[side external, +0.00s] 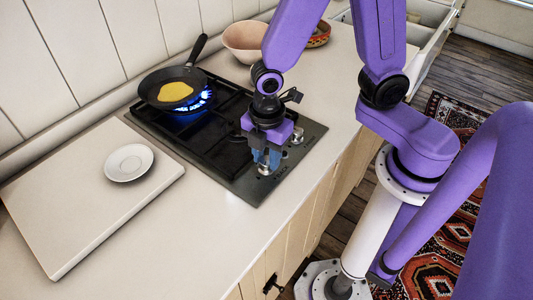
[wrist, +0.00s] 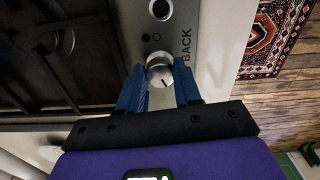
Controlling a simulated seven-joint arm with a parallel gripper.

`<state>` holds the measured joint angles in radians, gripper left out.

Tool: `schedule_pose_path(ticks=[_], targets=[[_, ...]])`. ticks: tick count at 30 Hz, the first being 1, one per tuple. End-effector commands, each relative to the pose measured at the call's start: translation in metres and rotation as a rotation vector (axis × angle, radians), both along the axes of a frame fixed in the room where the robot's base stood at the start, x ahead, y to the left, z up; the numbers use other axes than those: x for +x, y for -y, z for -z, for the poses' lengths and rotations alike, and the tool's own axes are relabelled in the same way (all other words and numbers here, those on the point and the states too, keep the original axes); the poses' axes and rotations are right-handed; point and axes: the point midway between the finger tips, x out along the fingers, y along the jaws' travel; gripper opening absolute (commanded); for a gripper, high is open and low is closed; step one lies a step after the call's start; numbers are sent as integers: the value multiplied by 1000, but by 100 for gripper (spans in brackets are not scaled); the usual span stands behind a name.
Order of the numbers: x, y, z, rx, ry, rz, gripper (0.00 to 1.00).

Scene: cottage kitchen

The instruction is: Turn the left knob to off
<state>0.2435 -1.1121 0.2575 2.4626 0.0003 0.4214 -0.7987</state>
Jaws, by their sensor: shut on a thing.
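My gripper (wrist: 160,80) is shut on a silver knob (wrist: 160,71), with one blue finger on each side of it. In the wrist view a short dark line shows on the knob's face, towards the picture's bottom. In the side view my gripper (side external: 267,160) points down over the knob (side external: 265,169), the more left of two on the cooktop's front strip. The other knob (side external: 298,136) stands to its right; it also shows at the top of the wrist view (wrist: 160,9). A blue flame (side external: 207,99) burns under the pan.
A dark frying pan (side external: 152,91) with yellow food (side external: 175,91) sits on the back burner of the cooktop (side external: 182,148). A white saucer (side external: 129,162) lies on a pale board (side external: 70,216) at left. Bowls (side external: 243,42) stand behind. The label "BACK" (wrist: 187,48) is beside the knobs.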

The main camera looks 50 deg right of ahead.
Motion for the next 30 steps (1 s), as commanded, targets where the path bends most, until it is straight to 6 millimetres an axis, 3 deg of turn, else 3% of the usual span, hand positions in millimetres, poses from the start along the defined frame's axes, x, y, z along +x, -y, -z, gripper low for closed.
schedule_pose_path(ticks=[30], targets=[[-2,0,-1,0,0,964,3]])
